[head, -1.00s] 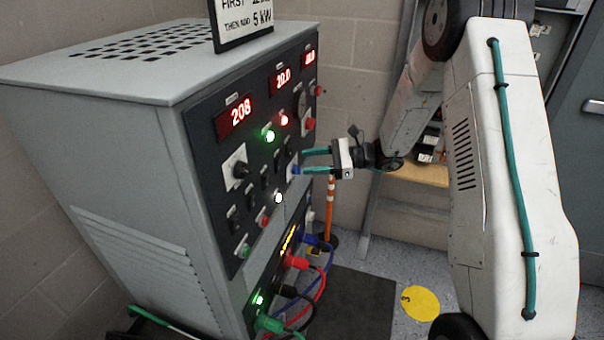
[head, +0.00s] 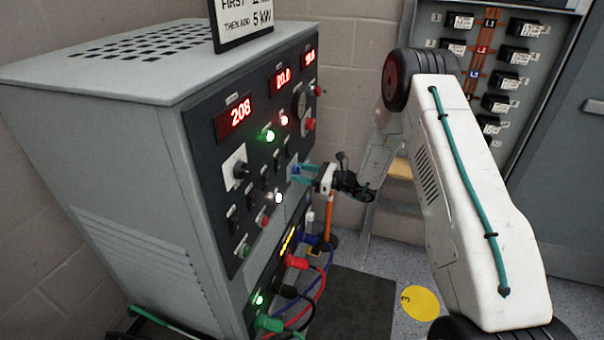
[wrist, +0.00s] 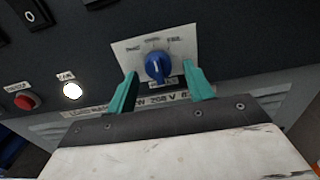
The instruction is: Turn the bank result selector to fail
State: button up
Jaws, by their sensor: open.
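The bank result selector is a blue knob (wrist: 157,67) on a white label plate (wrist: 125,52) on the dark control panel. The plate's right label reads FAIL and its left label seems to read PASS. The knob's pointer appears to face up towards the middle label, though the picture is small. My gripper (wrist: 160,73) is open, with one teal finger on each side of the knob in the wrist view. Contact cannot be told. In the head view my gripper (head: 301,174) is at the panel's right part, and its fingers partly hide the blue knob (head: 295,170).
A lit white button (wrist: 72,91) and a red button (wrist: 25,102) sit left of the selector. Black rocker switches (wrist: 32,14) are at upper left. Coloured cables (head: 322,275) plug in below the panel. A breaker panel (head: 490,75) stands behind my arm.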

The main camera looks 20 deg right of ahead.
jog(key=shift+w+a, duration=0.1)
jog(key=shift+a, duration=0.05)
jog(key=c, duration=1)
jog(key=shift+o, duration=0.2)
jog(key=m, duration=0.8)
jog(key=shift+s+a+r+m, duration=0.1)
jog(key=shift+s+m, duration=0.1)
jog(key=shift+m, duration=0.2)
